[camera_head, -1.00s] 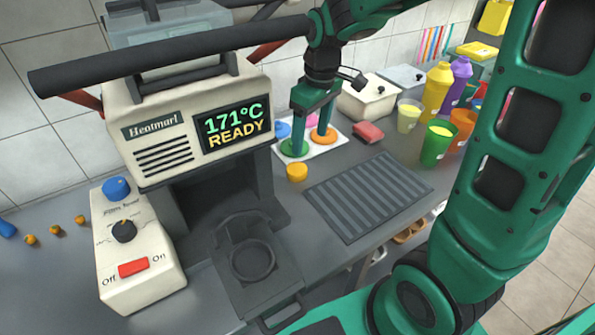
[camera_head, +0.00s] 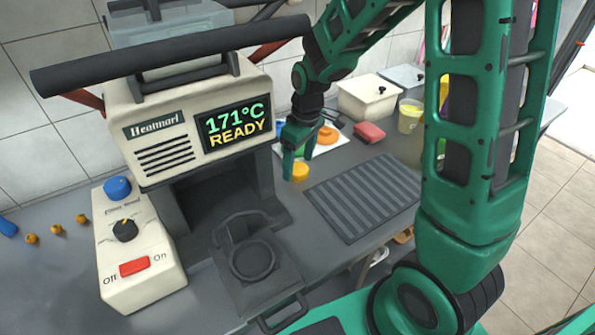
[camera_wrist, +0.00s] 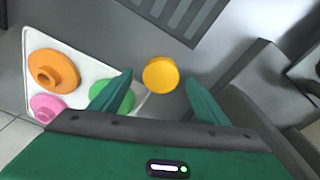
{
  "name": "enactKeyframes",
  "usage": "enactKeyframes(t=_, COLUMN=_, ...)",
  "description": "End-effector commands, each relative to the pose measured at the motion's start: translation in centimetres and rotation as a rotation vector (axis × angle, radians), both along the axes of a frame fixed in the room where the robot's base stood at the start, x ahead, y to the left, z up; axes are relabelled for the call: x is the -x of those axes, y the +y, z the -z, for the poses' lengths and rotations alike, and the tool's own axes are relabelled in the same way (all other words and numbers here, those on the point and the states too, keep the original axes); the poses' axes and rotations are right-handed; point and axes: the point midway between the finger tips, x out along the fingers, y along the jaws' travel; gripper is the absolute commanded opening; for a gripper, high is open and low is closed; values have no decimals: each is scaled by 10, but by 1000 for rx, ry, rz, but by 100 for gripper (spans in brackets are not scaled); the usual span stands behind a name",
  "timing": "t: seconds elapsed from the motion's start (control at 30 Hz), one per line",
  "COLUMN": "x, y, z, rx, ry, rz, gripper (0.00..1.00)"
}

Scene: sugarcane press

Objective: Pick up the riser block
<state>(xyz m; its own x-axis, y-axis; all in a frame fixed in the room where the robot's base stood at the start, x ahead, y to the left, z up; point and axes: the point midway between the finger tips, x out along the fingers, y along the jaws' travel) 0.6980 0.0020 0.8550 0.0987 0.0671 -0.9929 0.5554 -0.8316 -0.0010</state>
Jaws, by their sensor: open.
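A short round yellow block (camera_head: 300,172), which I take to be the riser block, stands on the grey counter between the press and the ribbed mat. In the wrist view the yellow block (camera_wrist: 160,74) shows its flat round top between and slightly beyond the two fingertips. My gripper (camera_head: 298,160) points down just behind and above it. My gripper (camera_wrist: 158,88) is open and nothing is between its fingers. The block's contact with the fingers is not visible.
The Heatmarl press (camera_head: 165,150) stands close left of my gripper. A white tray (camera_wrist: 82,53) with orange, pink and green knobbed discs lies beside the block. The ribbed dark mat (camera_head: 362,197) lies to the right. A red block (camera_head: 369,132) and a cream lidded box (camera_head: 368,97) stand behind.

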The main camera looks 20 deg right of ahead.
Motion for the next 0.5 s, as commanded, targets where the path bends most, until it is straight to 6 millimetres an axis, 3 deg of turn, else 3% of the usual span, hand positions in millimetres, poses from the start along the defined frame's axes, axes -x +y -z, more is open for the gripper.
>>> enactKeyframes(t=0.1, x=0, y=1, z=9, rx=1, ry=1, rz=0, gripper=69)
enactKeyframes(t=0.33, x=-1, y=1, z=10, rx=0, ry=0, rz=1, gripper=69)
enactKeyframes(t=0.37, x=-1, y=1, z=10, rx=0, ry=0, rz=1, gripper=66)
enactKeyframes(t=0.5, x=-1, y=1, z=10, rx=0, ry=0, rz=1, gripper=33)
